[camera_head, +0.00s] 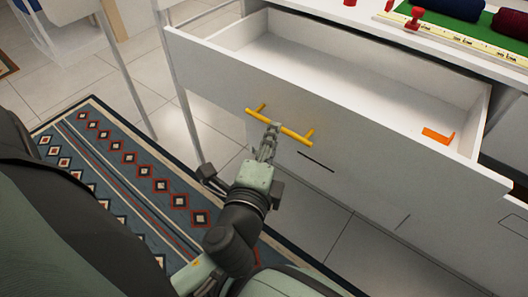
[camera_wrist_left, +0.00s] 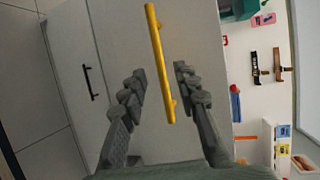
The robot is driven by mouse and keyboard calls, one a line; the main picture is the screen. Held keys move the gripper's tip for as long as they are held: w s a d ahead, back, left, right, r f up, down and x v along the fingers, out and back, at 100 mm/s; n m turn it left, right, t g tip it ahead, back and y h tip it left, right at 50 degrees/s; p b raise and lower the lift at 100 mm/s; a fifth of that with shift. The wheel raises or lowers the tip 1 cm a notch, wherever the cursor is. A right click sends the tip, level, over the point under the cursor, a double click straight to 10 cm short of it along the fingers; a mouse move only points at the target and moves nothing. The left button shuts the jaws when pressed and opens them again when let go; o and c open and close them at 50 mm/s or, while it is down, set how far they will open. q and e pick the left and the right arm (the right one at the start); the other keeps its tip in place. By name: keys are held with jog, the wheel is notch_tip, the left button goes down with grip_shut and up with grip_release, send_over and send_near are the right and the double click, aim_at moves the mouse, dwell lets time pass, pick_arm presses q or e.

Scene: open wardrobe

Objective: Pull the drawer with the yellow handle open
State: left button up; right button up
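The drawer (camera_head: 370,140) with the yellow handle (camera_head: 280,127) stands pulled well out. Its white inside shows in the head view, with a small orange piece (camera_head: 438,136) at the right end. My left gripper (camera_head: 270,134) is at the middle of the handle in the head view. In the left wrist view, its two fingers (camera_wrist_left: 161,72) are apart, one on each side of the yellow handle (camera_wrist_left: 158,55). There is a visible gap on both sides, so the fingers are not closed on it. My right gripper is not in view.
Below is a panel with a black handle (camera_head: 315,161). Above the drawer, a shelf holds a green mat (camera_head: 440,17), rolled dark cloths and a red stamp-like object (camera_head: 414,18). A patterned rug (camera_head: 130,170) lies on the tiled floor at left. A white table leg (camera_head: 125,75) stands at upper left.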

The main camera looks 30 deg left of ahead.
pick_arm(q)
jog(key=v, duration=0.7)
jog(key=shift+w, duration=0.1)
